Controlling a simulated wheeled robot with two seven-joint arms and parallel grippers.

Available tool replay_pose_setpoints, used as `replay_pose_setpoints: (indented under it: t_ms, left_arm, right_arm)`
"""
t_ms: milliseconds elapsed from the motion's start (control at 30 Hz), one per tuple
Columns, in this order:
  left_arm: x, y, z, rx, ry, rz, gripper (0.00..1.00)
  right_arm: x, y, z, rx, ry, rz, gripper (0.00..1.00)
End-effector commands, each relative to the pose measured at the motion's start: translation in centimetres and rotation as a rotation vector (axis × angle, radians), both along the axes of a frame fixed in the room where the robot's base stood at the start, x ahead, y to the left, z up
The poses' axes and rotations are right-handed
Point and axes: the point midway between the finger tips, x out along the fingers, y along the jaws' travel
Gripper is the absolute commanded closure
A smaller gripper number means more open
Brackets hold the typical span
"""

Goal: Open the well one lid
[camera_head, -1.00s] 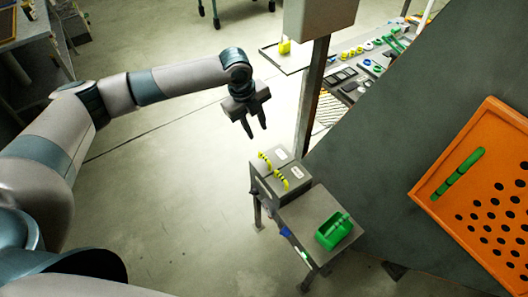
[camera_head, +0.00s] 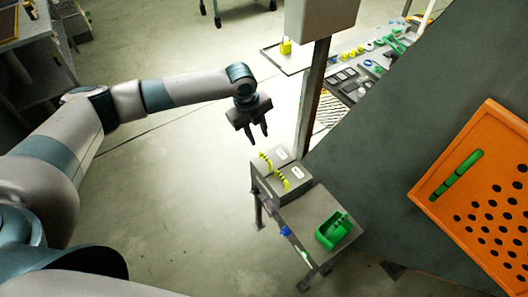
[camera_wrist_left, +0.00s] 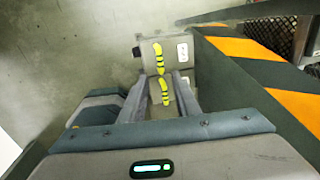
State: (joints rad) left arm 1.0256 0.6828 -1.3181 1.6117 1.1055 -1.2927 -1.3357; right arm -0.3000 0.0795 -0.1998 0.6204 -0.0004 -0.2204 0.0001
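Two grey lidded boxes stand side by side on a small stand, each with a yellow-and-black striped handle and a white label. One is the farther lid (camera_head: 281,153); the other is the nearer lid (camera_head: 296,177). I cannot read which is well one. Both look shut. In the left wrist view, the upper lid (camera_wrist_left: 172,47) and the lower lid (camera_wrist_left: 184,78) show ahead of the fingers. My left gripper (camera_head: 259,137) is open and empty, just above and behind the farther lid, apart from it. It also shows in the left wrist view (camera_wrist_left: 165,80). My right gripper is out of view.
A green holder (camera_head: 334,231) sits on the stand's grey top. A metal post (camera_head: 312,95) rises close to the right of my left gripper. A large dark grey surface with an orange perforated tray (camera_head: 475,222) lies at right.

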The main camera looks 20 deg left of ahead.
Motion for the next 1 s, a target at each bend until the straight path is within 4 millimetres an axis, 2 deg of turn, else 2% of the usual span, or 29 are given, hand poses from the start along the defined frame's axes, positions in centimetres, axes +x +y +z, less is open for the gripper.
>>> replay_pose_setpoints:
  t_ms: [400,600,800,1000]
  left_arm:
    - [1.1,-0.9,-7.4,0.001,0.003,0.002,0.71]
    - [1.5,-1.3,-10.3,0.000,0.002,0.001,0.71]
    - [1.8,-1.5,-11.8,0.001,0.001,0.000,0.71]
    - [1.9,-1.5,-12.2,0.001,-0.001,0.000,0.71]
  right_arm:
    - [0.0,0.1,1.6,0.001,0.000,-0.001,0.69]
    - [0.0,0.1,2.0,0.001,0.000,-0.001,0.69]
    - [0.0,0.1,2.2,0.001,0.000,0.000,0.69]
    - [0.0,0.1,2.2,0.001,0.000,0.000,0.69]
